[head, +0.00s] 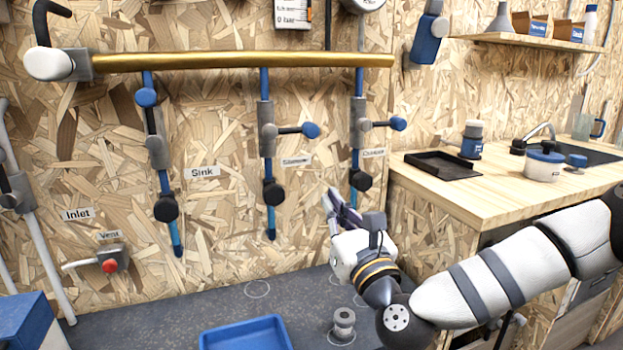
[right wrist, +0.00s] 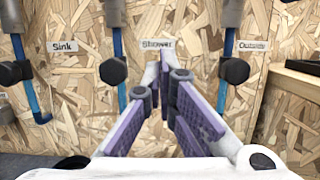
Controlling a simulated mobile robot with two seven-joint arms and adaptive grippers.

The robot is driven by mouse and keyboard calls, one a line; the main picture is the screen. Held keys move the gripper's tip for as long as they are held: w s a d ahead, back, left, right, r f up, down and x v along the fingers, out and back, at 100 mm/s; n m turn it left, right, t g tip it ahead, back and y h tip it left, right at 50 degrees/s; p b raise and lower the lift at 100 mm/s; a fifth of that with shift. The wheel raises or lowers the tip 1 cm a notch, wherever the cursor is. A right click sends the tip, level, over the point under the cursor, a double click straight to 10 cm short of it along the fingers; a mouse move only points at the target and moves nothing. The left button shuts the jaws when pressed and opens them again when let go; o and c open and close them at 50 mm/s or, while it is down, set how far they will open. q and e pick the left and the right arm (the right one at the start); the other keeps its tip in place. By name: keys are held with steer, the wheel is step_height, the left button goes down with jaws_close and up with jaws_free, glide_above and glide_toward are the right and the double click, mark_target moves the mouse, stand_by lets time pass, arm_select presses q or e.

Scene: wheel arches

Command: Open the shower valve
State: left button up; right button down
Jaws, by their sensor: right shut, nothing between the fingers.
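The shower valve (head: 267,128) is a grey body on the middle blue pipe, left of the "Shower" label (head: 296,160). Its blue-tipped lever (head: 311,130) points sideways to the right, across the pipe. My right gripper (head: 332,203) is shut and empty, below and right of that lever, in front of the wall and apart from it. In the right wrist view the shut fingers (right wrist: 165,70) point at the wall by the "Shower" label (right wrist: 157,44). The valve lever is out of that view; the middle pipe's lower black fitting (right wrist: 113,71) shows. My left gripper is not in view.
The sink valve's lever (head: 146,97) points up along its pipe; the outside valve's lever (head: 398,123) points right, near the shower lever. A brass pipe (head: 230,61) runs above. A wooden counter (head: 470,200) stands right; a blue tray (head: 245,333) lies below.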

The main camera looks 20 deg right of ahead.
mark_target(293, 131)
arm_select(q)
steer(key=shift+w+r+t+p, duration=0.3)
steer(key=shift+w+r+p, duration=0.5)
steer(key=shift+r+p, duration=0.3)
arm_select(e)
steer(key=w+r, duration=0.6)
steer(key=w, duration=0.3)
steer(key=shift+a+r, duration=0.15)
steer(key=shift+a, duration=0.15)
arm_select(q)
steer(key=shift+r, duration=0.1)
arm_select(e)
steer(key=shift+d+r+n, duration=0.15)
steer(key=shift+r+n, duration=0.05)
steer(key=shift+n, duration=0.3)
